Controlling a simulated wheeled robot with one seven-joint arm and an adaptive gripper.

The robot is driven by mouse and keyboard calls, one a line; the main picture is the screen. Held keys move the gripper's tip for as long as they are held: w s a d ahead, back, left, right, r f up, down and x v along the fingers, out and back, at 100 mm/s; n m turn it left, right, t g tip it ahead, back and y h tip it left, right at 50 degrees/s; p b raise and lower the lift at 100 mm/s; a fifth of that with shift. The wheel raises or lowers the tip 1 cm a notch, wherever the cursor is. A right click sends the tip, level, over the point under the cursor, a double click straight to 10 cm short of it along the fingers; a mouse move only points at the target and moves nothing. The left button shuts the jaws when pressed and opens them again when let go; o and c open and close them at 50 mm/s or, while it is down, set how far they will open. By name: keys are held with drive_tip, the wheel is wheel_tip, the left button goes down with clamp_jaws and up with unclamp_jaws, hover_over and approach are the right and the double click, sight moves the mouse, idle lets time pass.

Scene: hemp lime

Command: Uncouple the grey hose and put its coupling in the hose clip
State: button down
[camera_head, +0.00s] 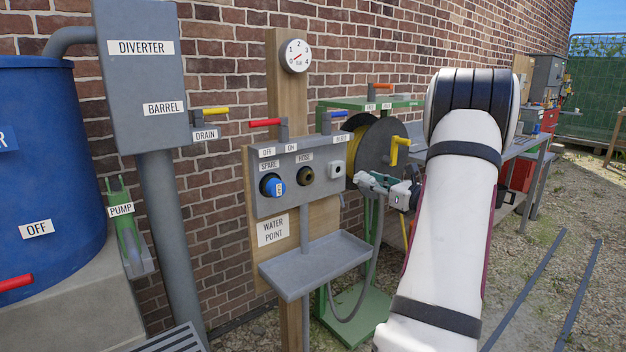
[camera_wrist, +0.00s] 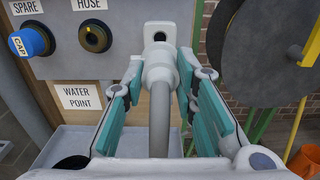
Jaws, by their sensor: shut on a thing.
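My gripper (camera_wrist: 160,72) is shut on the pale grey coupling (camera_wrist: 158,66) of the grey hose, one teal-padded finger on each side. In the head view my gripper (camera_head: 366,181) is at the right of the water point panel, and the coupling is hard to make out there. The grey hose (camera_wrist: 159,130) runs back from the coupling towards the wrist camera. The HOSE outlet (camera_wrist: 95,37) is bare, with nothing coupled to it. A pale square fitting with a dark hole (camera_head: 337,169), possibly the hose clip, is behind the coupling; I cannot tell whether they touch.
The SPARE outlet has a blue cap (camera_head: 272,185). A grey tray (camera_head: 314,265) juts out below the panel. A dark hose reel (camera_head: 375,146) on a green stand is close to my gripper's right. A blue barrel (camera_head: 50,150) stands at the left.

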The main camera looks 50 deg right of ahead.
sight(355, 176)
drive_tip(key=shift+w, duration=0.1)
idle(0.3)
drive_tip(key=shift+x, duration=2.85)
drive_tip(key=shift+x, duration=1.45)
drive_tip(key=c, duration=1.2)
unclamp_jaws()
drive_tip(key=v, duration=1.2)
